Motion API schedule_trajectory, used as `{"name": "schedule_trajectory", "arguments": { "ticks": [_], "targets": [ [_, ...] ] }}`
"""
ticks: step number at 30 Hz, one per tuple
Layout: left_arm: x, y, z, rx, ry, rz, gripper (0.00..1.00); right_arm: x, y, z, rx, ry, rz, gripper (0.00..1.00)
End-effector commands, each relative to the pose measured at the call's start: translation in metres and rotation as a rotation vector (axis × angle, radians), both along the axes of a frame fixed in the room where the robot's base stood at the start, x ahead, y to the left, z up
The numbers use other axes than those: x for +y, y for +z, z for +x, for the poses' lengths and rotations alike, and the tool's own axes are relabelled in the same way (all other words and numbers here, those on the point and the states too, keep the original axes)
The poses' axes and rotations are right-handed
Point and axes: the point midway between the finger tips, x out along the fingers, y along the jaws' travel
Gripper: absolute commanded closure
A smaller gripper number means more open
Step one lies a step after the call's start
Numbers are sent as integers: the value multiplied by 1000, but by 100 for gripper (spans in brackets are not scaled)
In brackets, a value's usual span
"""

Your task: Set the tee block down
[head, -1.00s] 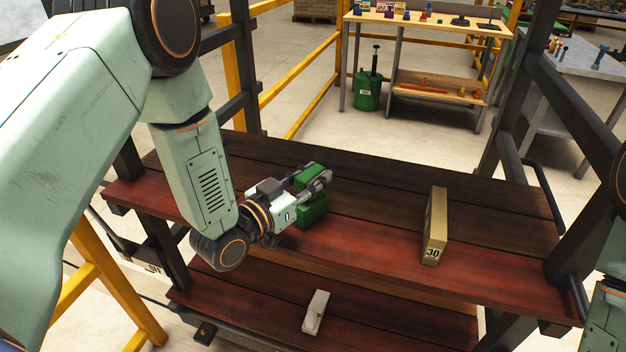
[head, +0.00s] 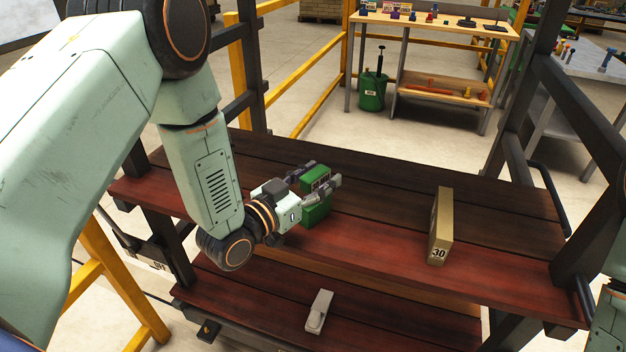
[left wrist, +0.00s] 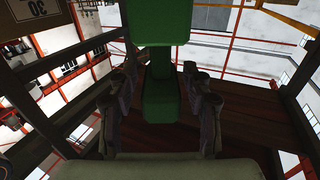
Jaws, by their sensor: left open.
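The green tee block (head: 317,213) appears to stand on the upper dark red shelf, left of the middle in the head view. My left gripper (head: 322,175) is around its upper part, with one finger on each side and the jaws open. In the left wrist view the tee block (left wrist: 160,100) shows as a wide green part above a narrower stem between the two fingers, with dark gaps at the stem's sides. My fingers hide part of the block in the head view. My right gripper is not in view.
A tan block marked 30 (head: 439,228) stands on the same shelf to the right. A pale grey piece (head: 319,311) lies on the lower shelf. Dark posts frame the shelf at both sides. The board between the two blocks is clear.

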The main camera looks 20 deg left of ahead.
Motion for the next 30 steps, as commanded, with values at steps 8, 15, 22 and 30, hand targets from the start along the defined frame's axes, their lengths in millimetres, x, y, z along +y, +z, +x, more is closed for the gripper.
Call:
{"name": "schedule_trajectory", "arguments": {
  "ticks": [8,15,22,30],
  "targets": [
    [15,2,-29,4,6,-4,50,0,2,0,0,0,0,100],
    [31,3,-65,3,5,-4,50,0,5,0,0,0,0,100],
    [43,4,-91,3,5,-4,50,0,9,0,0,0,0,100],
    [49,4,-107,1,1,-2,50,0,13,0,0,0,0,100]
  ]
}}
